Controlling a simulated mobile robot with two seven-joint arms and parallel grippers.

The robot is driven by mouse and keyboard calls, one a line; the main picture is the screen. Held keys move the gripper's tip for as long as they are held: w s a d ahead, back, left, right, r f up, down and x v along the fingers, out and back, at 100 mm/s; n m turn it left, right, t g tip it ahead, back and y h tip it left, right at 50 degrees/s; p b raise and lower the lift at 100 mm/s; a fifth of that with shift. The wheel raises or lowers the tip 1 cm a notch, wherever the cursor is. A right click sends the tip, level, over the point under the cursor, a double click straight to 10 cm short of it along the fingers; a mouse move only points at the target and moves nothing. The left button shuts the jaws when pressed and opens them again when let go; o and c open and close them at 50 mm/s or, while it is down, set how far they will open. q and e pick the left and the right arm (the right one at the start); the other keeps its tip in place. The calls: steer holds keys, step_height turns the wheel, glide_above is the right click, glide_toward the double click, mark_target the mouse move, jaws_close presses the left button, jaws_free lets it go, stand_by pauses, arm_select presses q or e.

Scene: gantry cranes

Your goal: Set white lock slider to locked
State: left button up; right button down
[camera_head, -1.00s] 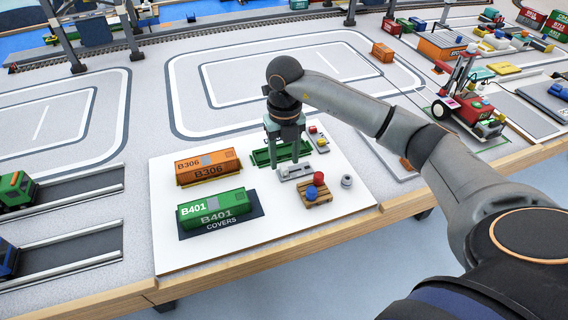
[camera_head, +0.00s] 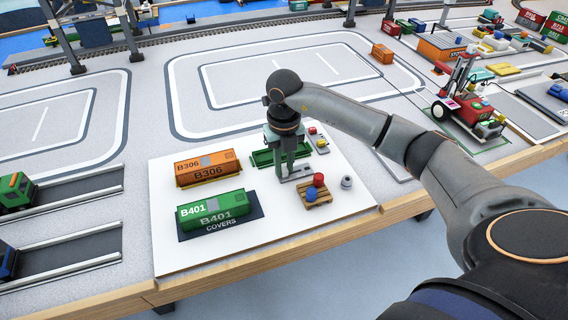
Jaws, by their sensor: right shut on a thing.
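The lock slider's grey-white base plate (camera_head: 302,172) lies on the white board, in front of a green open tray. My right gripper (camera_head: 287,174) points down onto this plate. Its two fingers are close together and shut on the slider's small knob, which they mostly hide. I cannot make out the slider's exact position or any lock marking. My left gripper is not in view.
On the board are an orange container B306 (camera_head: 206,167), a green container B401 (camera_head: 212,209), a small pallet with red and blue knobs (camera_head: 318,196), a grey round part (camera_head: 346,182) and a button panel (camera_head: 319,141). The green tray (camera_head: 262,158) stands close behind the gripper.

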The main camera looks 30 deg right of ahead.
mark_target(301, 170)
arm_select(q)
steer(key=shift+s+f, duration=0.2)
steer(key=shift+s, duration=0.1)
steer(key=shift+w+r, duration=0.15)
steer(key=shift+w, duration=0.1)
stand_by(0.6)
arm_select(e)
steer(key=shift+d, duration=0.35)
steer(key=shift+s+d, duration=0.25)
steer(key=shift+d, duration=0.7)
steer(key=shift+s+d, duration=0.2)
steer(key=shift+d, duration=0.7)
steer(key=c, duration=0.8)
jaws_free()
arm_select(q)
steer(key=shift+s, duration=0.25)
arm_select(e)
steer(key=shift+o, duration=0.2)
arm_select(q)
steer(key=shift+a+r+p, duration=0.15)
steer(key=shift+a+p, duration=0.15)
steer(key=shift+p, duration=0.25)
arm_select(e)
step_height(301, 170, up, 13)
steer(key=shift+f, duration=0.2)
